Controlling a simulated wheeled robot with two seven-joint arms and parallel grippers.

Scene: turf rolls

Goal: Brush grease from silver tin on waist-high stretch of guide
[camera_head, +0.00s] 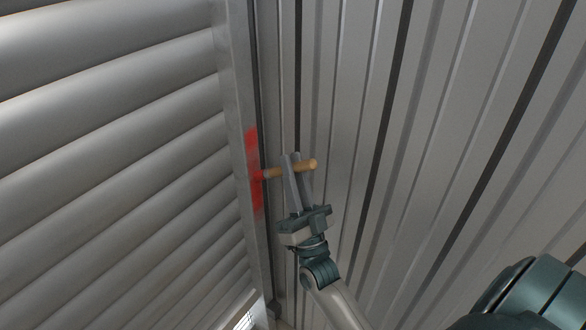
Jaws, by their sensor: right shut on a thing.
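The guide (237,92) is a grey vertical metal strip along the right edge of the slatted shutter. A red patch (251,150) lies on a stretch of it. My right gripper (297,166) is shut on the wooden handle of a brush (274,173), held roughly level. The brush's left end is at the red patch and seems to touch it, but the bristles are hard to make out. The silver tin is not in view. My left gripper is not in view.
A slatted metal shutter (110,130) fills the left side. A ribbed metal wall (440,130) fills the right, close behind my right gripper. A small bright gap or object shows at the bottom near the guide's foot, too small to tell.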

